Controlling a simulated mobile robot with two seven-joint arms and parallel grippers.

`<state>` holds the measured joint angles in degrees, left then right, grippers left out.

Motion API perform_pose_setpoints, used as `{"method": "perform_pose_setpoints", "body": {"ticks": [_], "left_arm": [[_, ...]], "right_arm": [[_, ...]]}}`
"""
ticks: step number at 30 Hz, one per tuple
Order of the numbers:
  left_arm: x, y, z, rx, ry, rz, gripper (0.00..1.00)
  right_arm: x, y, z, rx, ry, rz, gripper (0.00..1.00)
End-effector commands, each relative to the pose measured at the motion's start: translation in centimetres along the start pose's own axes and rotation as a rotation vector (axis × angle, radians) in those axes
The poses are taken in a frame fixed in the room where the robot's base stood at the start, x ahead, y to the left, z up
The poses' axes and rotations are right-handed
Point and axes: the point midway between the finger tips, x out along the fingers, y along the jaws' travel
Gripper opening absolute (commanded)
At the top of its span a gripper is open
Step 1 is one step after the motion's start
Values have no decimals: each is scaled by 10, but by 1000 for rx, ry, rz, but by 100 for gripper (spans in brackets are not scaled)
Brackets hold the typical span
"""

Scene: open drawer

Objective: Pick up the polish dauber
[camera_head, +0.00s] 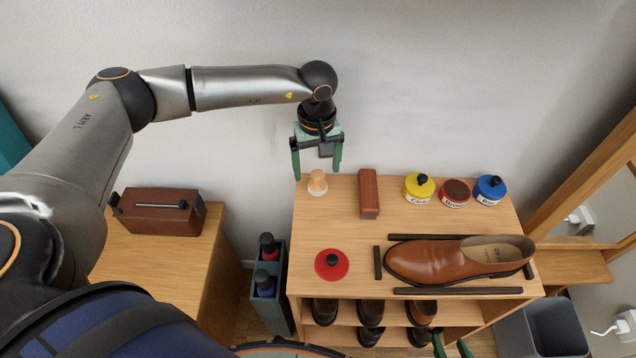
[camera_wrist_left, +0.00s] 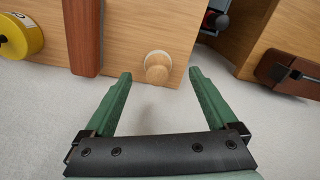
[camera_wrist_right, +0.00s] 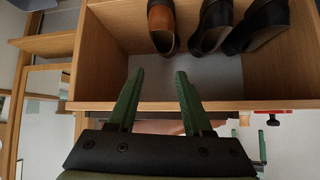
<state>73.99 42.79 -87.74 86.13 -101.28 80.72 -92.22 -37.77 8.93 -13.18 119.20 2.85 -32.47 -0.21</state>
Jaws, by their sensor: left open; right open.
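The polish dauber (camera_head: 317,185), with a round wooden knob and a pale base, stands upright on the wooden shelf top near its back left corner. My left gripper (camera_head: 317,173) is open and empty above and behind it, its green fingers pointing down. In the left wrist view the dauber (camera_wrist_left: 157,66) sits just beyond and between the spread fingertips, apart from them. My right gripper (camera_head: 453,346) shows only partly at the bottom edge of the head view. In the right wrist view (camera_wrist_right: 160,75) it is open and empty, facing the lower shelves.
A reddish-brown brush (camera_head: 369,193) lies right of the dauber. Yellow (camera_head: 419,188), red-brown (camera_head: 455,192) and blue (camera_head: 489,190) tins stand further right. A red-lidded item (camera_head: 331,265) and a brown shoe (camera_head: 450,262) sit in front. The wall is close behind.

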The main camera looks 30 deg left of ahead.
Motion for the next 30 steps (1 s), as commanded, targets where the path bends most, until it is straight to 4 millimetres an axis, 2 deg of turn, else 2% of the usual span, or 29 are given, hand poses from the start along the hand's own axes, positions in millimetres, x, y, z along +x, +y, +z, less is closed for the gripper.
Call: {"method": "perform_pose_setpoints", "body": {"ticks": [5,8,11,15,24,25,30], "left_arm": [[13,1,-1,-1,-1,0,92],[28,2,-5,-3,-1,-2,92],[40,4,-8,-1,-1,0,92],[55,4,-8,-1,-1,0,92],[59,4,-8,0,0,1,92],[59,4,-8,0,-1,1,91],[59,4,-8,-1,-1,1,72]], "right_arm": [[-1,1,5,2,-6,3,50],[0,1,4,-2,11,5,50],[-1,3,-27,-22,112,13,50],[-3,6,-44,-40,178,20,50],[-4,7,-50,-47,199,23,50],[-4,7,-50,-47,199,23,50],[-4,7,-50,-47,197,23,50]]}}
